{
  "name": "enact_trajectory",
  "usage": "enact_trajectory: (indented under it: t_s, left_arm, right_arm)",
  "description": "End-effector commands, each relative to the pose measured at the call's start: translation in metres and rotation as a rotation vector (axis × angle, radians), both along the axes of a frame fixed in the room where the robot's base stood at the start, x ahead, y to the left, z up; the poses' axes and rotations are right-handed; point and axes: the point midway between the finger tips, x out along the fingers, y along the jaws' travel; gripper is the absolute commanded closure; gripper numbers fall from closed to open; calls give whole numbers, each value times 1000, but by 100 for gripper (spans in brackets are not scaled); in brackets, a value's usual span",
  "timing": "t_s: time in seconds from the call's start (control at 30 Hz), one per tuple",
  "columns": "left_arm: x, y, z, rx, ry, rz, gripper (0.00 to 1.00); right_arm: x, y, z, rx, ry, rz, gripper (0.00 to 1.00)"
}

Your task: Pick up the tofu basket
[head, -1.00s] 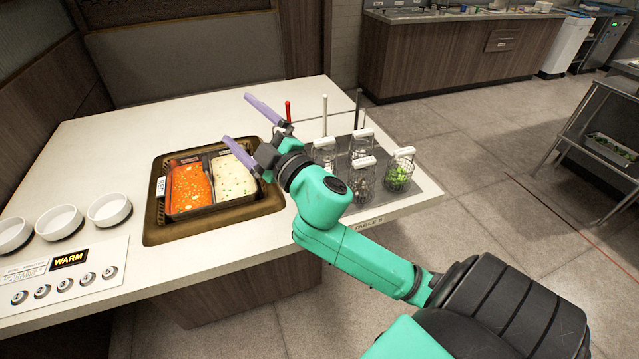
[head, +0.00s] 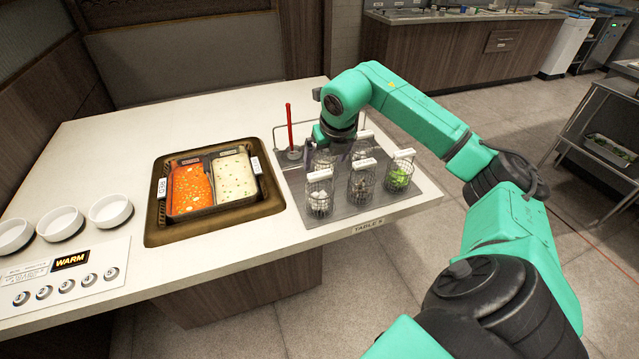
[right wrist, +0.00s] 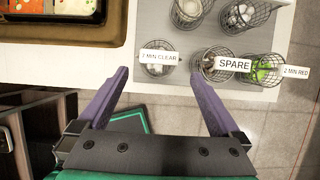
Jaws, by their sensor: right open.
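The basket with pale chunks, which look like tofu, is the front-left wire basket (head: 319,198) on the grey tray; its handle is white. My forearm and wrist partly cover the back baskets in the head view. My left gripper is not in view.
A "SPARE" basket (right wrist: 216,66) and a "2 MIN RED" basket (right wrist: 262,72) with greens stand close to the right. Two more baskets stand behind. A split pot (head: 212,205) with red and white broth is at left. A red-handled ladle (head: 289,125) stands upright behind.

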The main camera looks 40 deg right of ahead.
Motion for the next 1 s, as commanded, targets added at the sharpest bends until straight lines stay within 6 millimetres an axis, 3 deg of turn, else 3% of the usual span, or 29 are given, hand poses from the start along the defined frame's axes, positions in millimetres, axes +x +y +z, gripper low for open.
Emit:
enact_trajectory:
  t_s: [0.4,0.6,0.63,0.83,1.0]
  left_arm:
    - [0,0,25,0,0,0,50]
    - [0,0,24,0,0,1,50]
    - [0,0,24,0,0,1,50]
    - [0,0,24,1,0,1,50]
    - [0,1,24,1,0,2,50]
  right_arm:
    - [26,-7,-58,3,1,3,0]
    - [27,-8,-62,0,-1,4,0]
    - [27,-8,-62,0,-1,4,4]
    - [27,-8,-62,0,-1,4,80]
    - [27,-8,-60,1,-3,4,82]
